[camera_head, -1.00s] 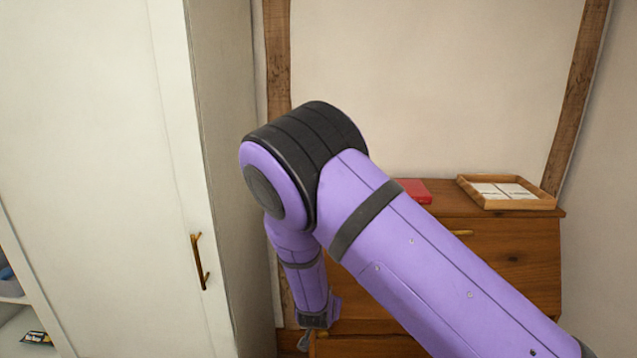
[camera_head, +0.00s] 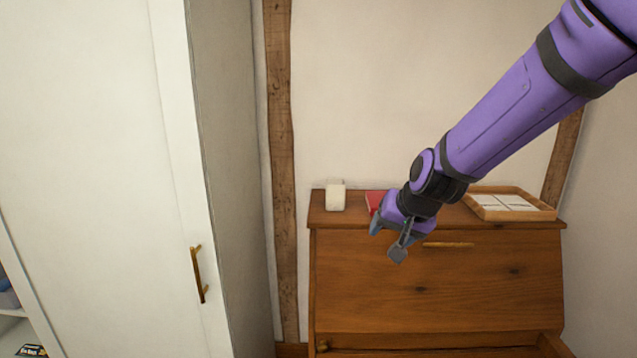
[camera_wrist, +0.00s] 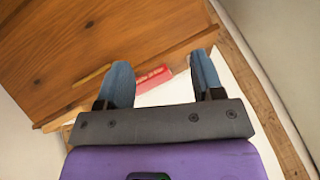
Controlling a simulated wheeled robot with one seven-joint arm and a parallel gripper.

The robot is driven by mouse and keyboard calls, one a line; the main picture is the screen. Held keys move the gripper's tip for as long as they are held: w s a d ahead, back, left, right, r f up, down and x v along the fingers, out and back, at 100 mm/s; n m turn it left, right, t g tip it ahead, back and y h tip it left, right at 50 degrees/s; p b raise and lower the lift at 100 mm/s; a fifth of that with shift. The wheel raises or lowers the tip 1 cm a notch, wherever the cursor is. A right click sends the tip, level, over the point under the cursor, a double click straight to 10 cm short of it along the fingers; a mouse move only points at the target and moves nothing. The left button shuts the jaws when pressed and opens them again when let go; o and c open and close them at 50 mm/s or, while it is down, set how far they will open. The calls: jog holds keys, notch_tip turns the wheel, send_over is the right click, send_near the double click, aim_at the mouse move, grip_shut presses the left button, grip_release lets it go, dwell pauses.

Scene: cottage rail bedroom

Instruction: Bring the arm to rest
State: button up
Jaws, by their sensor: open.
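My gripper (camera_head: 387,240) hangs from my purple arm in front of the upper part of a wooden bureau (camera_head: 400,280). Its two fingers are apart. In the wrist view my gripper (camera_wrist: 163,82) is open, with nothing held between the fingers. A red object (camera_wrist: 153,79) shows beyond the gap between the fingertips. In the head view the red object (camera_head: 373,201) lies on the bureau top, partly hidden by my gripper.
A white block-like item (camera_head: 335,195) stands at the left of the bureau top. A wooden tray (camera_head: 548,213) with white cards is at its right. A white wardrobe (camera_head: 100,150) with a brass handle (camera_head: 199,275) stands at left. The floor is not clearly visible.

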jog(key=s+d+r+h, duration=0.1)
jog(key=s+d+r, duration=0.3)
jog(key=s, duration=0.5)
jog(key=s+d+r+n, duration=0.1)
jog(key=s+d+r, duration=0.3)
jog(key=s, duration=0.5)
jog(key=s+d+r+n+h, duration=0.1)
jog(key=s+d+r, duration=0.3)
jog(key=s+d, duration=0.3)
jog(key=shift+s+d+g+h, duration=0.3)
jog(key=shift+s+d+g, duration=0.1)
jog(key=shift+s, duration=0.75)
